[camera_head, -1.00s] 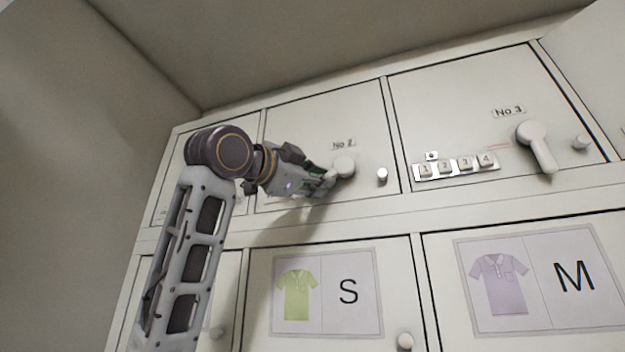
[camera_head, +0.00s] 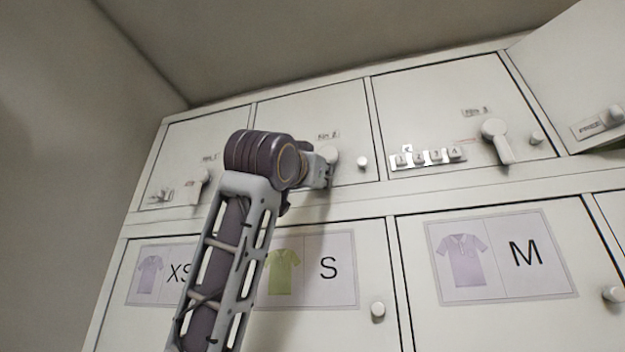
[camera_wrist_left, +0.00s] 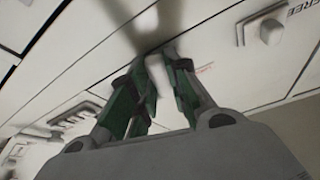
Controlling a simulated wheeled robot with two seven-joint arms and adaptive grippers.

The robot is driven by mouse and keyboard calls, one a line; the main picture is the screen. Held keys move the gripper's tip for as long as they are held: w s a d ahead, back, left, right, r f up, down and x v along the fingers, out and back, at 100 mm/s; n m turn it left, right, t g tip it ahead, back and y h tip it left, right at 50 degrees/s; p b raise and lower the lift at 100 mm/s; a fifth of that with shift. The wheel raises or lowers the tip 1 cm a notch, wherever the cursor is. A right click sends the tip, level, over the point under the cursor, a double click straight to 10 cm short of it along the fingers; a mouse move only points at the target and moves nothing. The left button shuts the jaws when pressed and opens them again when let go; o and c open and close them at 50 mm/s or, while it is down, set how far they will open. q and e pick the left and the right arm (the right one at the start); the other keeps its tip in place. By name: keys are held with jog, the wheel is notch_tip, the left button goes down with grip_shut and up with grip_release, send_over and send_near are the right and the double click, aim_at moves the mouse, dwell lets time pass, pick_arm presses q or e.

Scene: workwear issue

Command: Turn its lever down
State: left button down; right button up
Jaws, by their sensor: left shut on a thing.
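The No 2 locker door (camera_head: 285,110) has a lever with a round white hub (camera_head: 330,154). My left gripper (camera_head: 326,178) is at this lever, just below the hub, shut on its handle. The handle seems to point down, but the fingers and wrist hide most of it. In the left wrist view my two green-padded fingers (camera_wrist_left: 160,62) come close together at the tips against the pale door front. My right gripper is not in view.
A small knob (camera_head: 362,162) sits right of the lever. The No 3 door has a button strip (camera_head: 428,158) and its own lever (camera_head: 496,140), pointing down. An open door (camera_head: 575,70) juts out at the upper right. Lower doors carry shirt signs (camera_head: 500,256) and knobs (camera_head: 378,309).

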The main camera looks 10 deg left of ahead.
pick_arm(q)
jog(key=shift+d+f+n+y, duration=0.1)
jog(key=shift+d+n+y, duration=0.25)
jog(key=shift+n, duration=0.4)
jog(key=shift+d+f+n+y, duration=0.1)
jog(key=shift+d+n+y, duration=0.3)
jog(key=shift+n, duration=0.4)
jog(key=shift+d+n+y, duration=0.2)
jog(key=shift+n+y, duration=0.25)
jog(key=shift+n, duration=0.3)
jog(key=shift+b, duration=0.3)
jog(key=c, duration=1.4)
grip_release()
jog(key=shift+o, duration=0.2)
jog(key=shift+s, duration=0.1)
jog(key=v, duration=1.1)
jog(key=shift+s+f, duration=0.25)
jog(key=shift+f, duration=0.05)
jog(key=shift+d, duration=0.1)
